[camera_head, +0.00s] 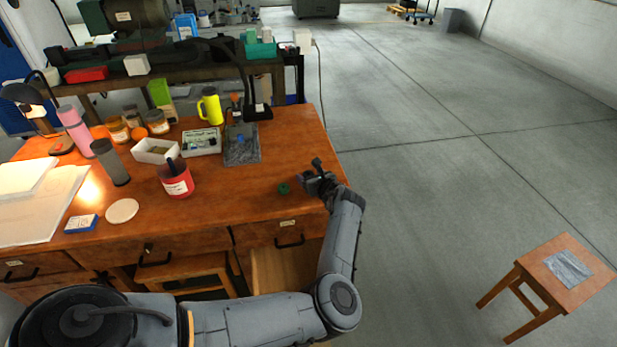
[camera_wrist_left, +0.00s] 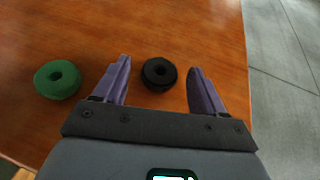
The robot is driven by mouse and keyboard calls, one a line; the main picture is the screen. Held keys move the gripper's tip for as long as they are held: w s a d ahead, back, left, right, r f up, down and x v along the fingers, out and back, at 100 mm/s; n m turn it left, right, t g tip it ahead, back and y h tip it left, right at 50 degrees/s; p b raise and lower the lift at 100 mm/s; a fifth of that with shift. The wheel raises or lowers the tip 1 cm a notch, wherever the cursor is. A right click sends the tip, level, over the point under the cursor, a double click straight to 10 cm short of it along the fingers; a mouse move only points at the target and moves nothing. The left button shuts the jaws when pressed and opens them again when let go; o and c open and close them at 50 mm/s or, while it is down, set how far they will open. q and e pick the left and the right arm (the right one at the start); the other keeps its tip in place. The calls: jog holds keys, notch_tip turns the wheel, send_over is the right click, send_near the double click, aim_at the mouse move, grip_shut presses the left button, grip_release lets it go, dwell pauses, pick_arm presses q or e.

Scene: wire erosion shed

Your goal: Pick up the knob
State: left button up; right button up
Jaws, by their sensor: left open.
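A round black knob-like piece with a central hole (camera_wrist_left: 159,73) lies on the wooden desk. In the left wrist view it is between the two purple fingers of my left gripper (camera_wrist_left: 159,76), nearer the left finger, with a gap on the right. A similar green round piece (camera_wrist_left: 57,79) lies outside the left finger; it also shows in the head view (camera_head: 283,188). The frames do not tell which piece the task calls the knob. My left gripper (camera_head: 312,181) is open, low over the desk's right edge, and hides the black piece in the head view. My right gripper is not in view.
The wooden desk (camera_head: 230,200) ends just right of my left gripper, with floor beyond. A red pot (camera_head: 175,178), a grey mat (camera_head: 241,150) and a white tray (camera_head: 201,142) stand further left. A stool (camera_head: 569,260) stands at right. The desk around the green piece is clear.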

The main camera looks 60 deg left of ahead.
pick_arm(q)
jog(key=c, duration=1.1)
jog(key=shift+c, duration=0.2)
jog(key=shift+r, duration=0.2)
